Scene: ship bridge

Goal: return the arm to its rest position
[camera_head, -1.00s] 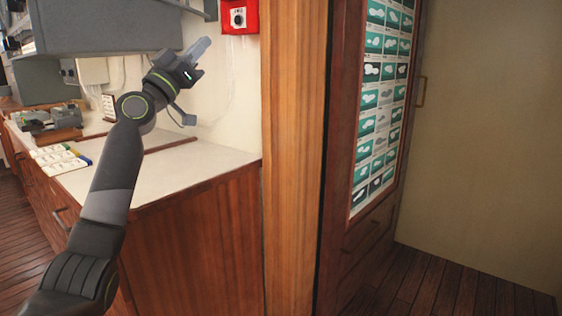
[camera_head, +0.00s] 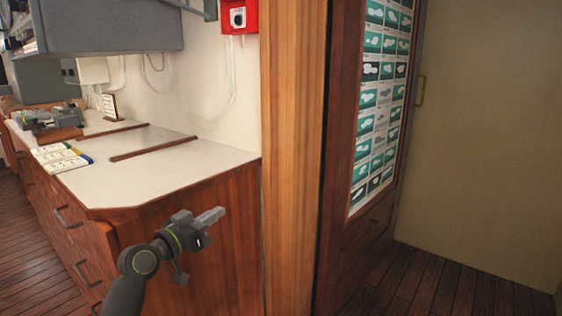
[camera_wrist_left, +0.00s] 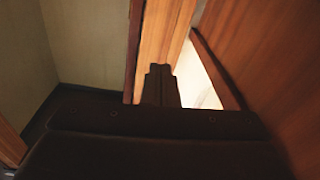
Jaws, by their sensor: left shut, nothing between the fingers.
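My left arm comes in from the bottom of the head view. Its left gripper (camera_head: 210,217) is low, in front of the wooden end panel of the counter and below the counter's top edge. The gripper is shut and empty, its fingers pointing right and slightly up. In the left wrist view its closed fingers (camera_wrist_left: 160,84) show dark against a wooden post. My right arm and gripper are not in view.
The wooden counter (camera_head: 185,178) with a white top stands close behind the left gripper. A wooden post (camera_head: 292,160) rises to its right. A chart board (camera_head: 380,110) hangs beyond it. A red box (camera_head: 239,16) is on the wall. Open floor (camera_head: 440,285) lies at right.

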